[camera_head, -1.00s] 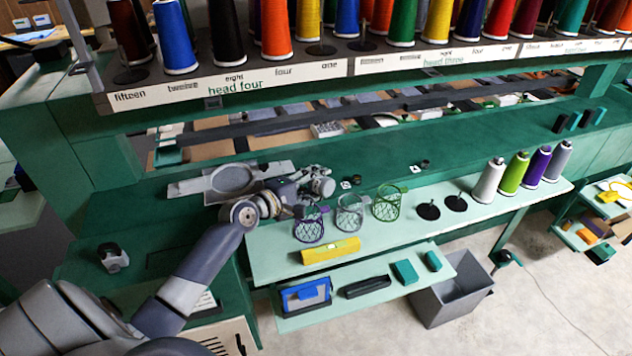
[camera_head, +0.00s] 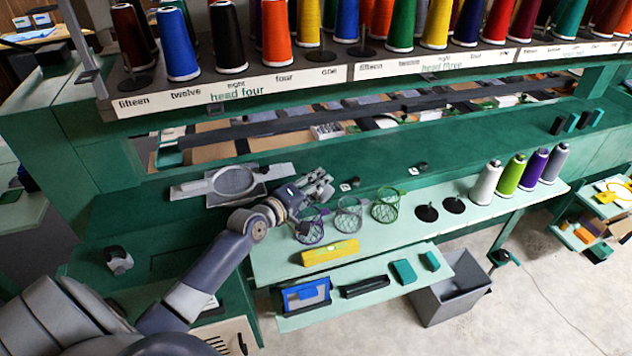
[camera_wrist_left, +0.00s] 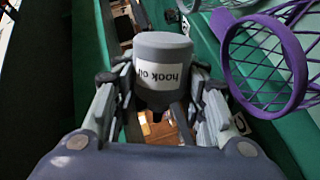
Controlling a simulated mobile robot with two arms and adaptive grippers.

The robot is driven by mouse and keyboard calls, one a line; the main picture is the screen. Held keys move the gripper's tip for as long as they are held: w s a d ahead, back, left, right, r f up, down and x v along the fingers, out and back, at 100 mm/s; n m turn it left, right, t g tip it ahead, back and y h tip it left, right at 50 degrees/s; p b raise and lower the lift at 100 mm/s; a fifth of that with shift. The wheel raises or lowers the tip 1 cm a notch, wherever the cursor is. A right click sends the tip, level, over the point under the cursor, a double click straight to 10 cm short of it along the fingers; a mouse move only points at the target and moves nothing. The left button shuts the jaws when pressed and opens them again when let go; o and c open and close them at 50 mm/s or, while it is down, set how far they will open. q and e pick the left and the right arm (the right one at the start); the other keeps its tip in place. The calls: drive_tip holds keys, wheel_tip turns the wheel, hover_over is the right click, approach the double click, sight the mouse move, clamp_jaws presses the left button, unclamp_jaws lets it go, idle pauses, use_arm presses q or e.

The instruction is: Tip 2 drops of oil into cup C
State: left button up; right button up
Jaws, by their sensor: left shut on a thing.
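My left gripper (camera_head: 318,188) is shut on a grey bottle (camera_wrist_left: 162,58). The bottle's white label reads "hook oil" upside down in the left wrist view. In the head view the gripper hides most of the bottle, and I cannot tell its tilt there. Two small dark cups stand on the green machine bed to the gripper's right, a nearer one (camera_head: 355,181) and a farther one (camera_head: 422,166). White cards lie beside them; their letters are too small to read, so I cannot tell which is cup C. My right gripper is not in view.
Purple (camera_head: 309,226), grey (camera_head: 348,214) and green (camera_head: 385,205) mesh baskets stand on the pale shelf just in front of the gripper. A grey hoop frame (camera_head: 234,181) lies to its left. Thread cones (camera_head: 486,184) stand at the shelf's right.

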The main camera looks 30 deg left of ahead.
use_arm(q)
drive_tip(key=shift+r+p, duration=0.25)
drive_tip(key=shift+p, duration=0.15)
wheel_tip(320, 180, up, 2)
drive_tip(key=m+p, duration=0.1)
drive_tip(key=m, duration=0.1)
drive_tip(key=m+y+p, duration=0.1)
drive_tip(key=p, duration=0.1)
drive_tip(key=shift+r+m+t, duration=0.2)
drive_tip(key=shift+m+t, duration=0.2)
drive_tip(key=m, duration=0.1)
drive_tip(key=r+m+y, duration=0.1)
drive_tip(key=shift+m+t+p, duration=0.3)
drive_tip(key=shift+m+p, duration=0.1)
